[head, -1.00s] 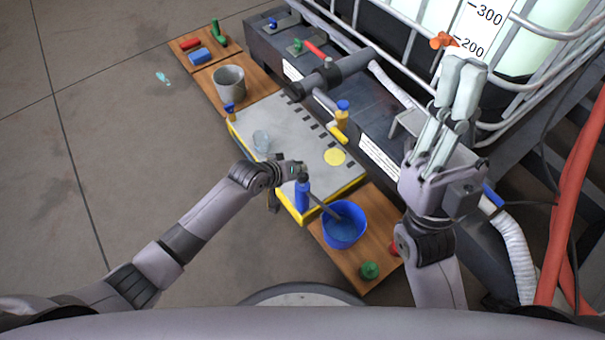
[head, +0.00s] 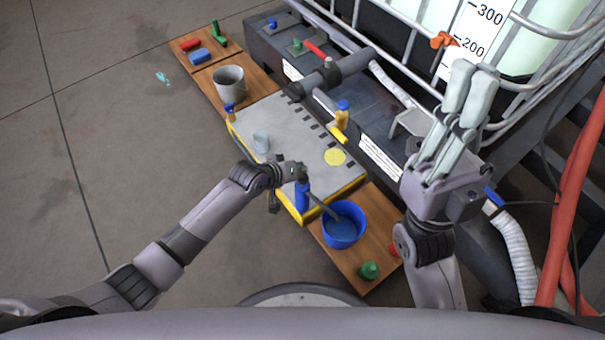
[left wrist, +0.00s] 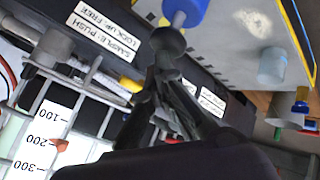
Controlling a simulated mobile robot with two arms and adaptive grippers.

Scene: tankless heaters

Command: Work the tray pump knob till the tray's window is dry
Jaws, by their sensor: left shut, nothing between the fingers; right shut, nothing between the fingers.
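In the left wrist view the pump (left wrist: 187,10) has a pale rod and a dark round knob (left wrist: 168,40). My left gripper (head: 298,172) is shut at the top of the pump; its fingertips (left wrist: 163,65) are at the knob, and I cannot tell whether they touch. A yellow disc (head: 335,157) is on the tray; I cannot tell whether it is the window. My right gripper (head: 472,85) is shut and empty, raised over the right side.
A pale cup-like piece (head: 261,143) is on the tray. A blue bucket (head: 342,226) stands on a wooden board (head: 340,264) with a green knob (head: 369,270). A grey pot (head: 229,84) stands beyond the tray. A caged tank (head: 545,45) is at upper right.

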